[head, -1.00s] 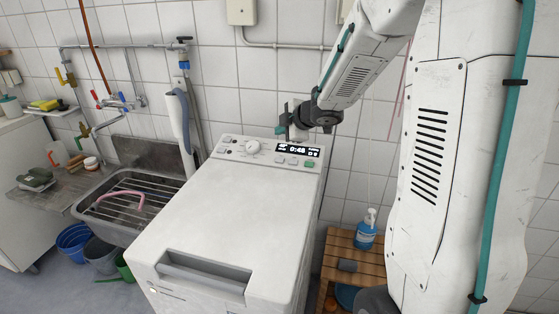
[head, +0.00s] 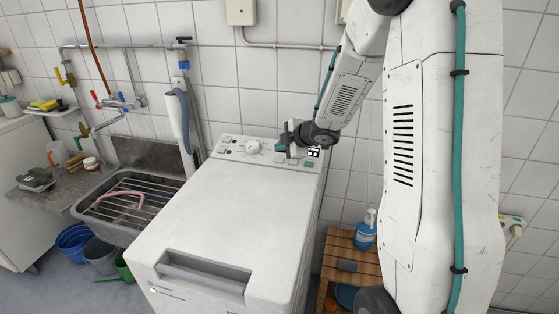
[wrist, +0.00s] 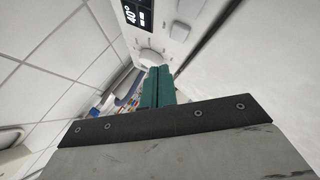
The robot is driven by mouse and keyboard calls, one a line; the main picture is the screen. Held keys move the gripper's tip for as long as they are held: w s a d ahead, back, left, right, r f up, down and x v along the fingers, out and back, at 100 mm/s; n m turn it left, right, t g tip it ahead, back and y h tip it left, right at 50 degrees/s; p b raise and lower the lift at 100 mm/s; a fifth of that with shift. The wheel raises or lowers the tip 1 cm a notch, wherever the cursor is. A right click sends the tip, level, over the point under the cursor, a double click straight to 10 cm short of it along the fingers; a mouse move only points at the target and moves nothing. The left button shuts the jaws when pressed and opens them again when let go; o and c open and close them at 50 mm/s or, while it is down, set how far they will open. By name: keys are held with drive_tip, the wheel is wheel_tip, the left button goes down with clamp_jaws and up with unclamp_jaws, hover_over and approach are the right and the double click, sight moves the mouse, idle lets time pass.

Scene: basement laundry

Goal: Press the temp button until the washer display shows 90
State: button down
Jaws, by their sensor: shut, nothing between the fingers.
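The white top-loading washer (head: 215,215) stands against the tiled wall, its control panel at the back of its top. The display (head: 314,152) is mostly hidden behind my gripper in the head view. A round knob (head: 253,147) sits left of my gripper. My gripper (head: 281,147) has its teal fingers together, empty, over the panel; contact with a button cannot be told.
A green button (head: 308,164) is at the panel's right. A sink (head: 118,233) with a rack and a pink hose is on the left. A wooden stool (head: 348,257) with a blue soap bottle (head: 366,232) stands on the right. The washer lid is clear.

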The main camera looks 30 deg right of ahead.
sight(274, 158)
drive_tip(key=shift+w+d+f, duration=0.15)
drive_tip(key=shift+f, duration=0.55)
drive_tip(key=shift+w+d+f, duration=0.1)
drive_tip(key=shift+w+f, duration=0.05)
drive_tip(key=shift+f, duration=0.55)
idle(1.0)
drive_tip(key=shift+d+f, duration=0.1)
drive_tip(key=shift+f, duration=0.3)
drive_tip(key=shift+w+d+f, duration=0.1)
drive_tip(key=shift+w+f, duration=0.05)
drive_tip(key=shift+f, duration=0.2)
idle(0.5)
drive_tip(key=shift+r, duration=0.1)
drive_tip(key=shift+s+a+r, duration=0.2)
drive_tip(key=shift+r, duration=0.45)
drive_tip(key=shift+r, duration=0.1)
drive_tip(key=r, duration=0.3)
drive_tip(key=s+a+r, duration=0.1)
drive_tip(key=shift+r, duration=0.3)
